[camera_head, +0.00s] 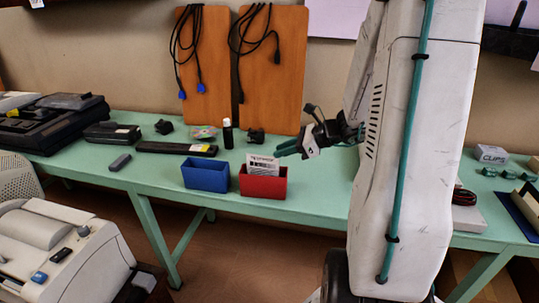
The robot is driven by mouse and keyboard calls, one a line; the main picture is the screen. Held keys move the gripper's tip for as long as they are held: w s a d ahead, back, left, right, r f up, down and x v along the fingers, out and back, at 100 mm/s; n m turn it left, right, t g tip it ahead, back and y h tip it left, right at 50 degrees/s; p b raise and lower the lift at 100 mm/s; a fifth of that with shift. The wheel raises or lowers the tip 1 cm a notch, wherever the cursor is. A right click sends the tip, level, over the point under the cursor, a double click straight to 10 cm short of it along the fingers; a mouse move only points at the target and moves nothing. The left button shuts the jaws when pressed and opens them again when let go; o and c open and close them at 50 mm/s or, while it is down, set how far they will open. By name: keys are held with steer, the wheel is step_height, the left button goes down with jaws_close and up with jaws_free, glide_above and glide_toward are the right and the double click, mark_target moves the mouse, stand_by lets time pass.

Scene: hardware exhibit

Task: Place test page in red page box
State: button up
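The test page (262,161), a small white card with dark print, stands roughly upright at the red page box (263,187). Its lower edge is hidden behind the box's front wall. The red box sits at the front edge of the green table, just right of a blue box (206,178). My gripper (281,150) reaches in from the right. Its teal fingertips are close to the page's upper right corner, above the box. I cannot tell whether they touch the page or how far apart they are.
A black spray-like bottle (228,133) and small dark parts stand behind the boxes. A long black cartridge (177,148) lies to the left. Cables hang on wooden boards (272,75) at the wall. My arm hides part of the table to the right.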

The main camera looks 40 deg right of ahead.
steer(key=v, duration=0.4)
steer(key=s+a+r+n+g, duration=0.3)
steer(key=a+n+g, duration=0.1)
steer(key=a+n, duration=0.4)
steer(key=s+a+r+n+g, duration=0.3)
steer(key=a+n, duration=0.2)
steer(key=a, duration=0.5)
steer(key=s+a+r+n+h, duration=0.1)
steer(key=s+a+n+h, duration=0.1)
steer(key=s+n, duration=0.4)
steer(key=s+a+r+n+g+h, duration=0.1)
steer(key=s+a+r+n+h, duration=0.1)
steer(key=s+n+h, duration=0.3)
steer(key=shift+s+a+r+n+h, duration=0.35)
steer(key=shift+s+n, duration=0.95)
steer(key=shift+n, duration=0.9)
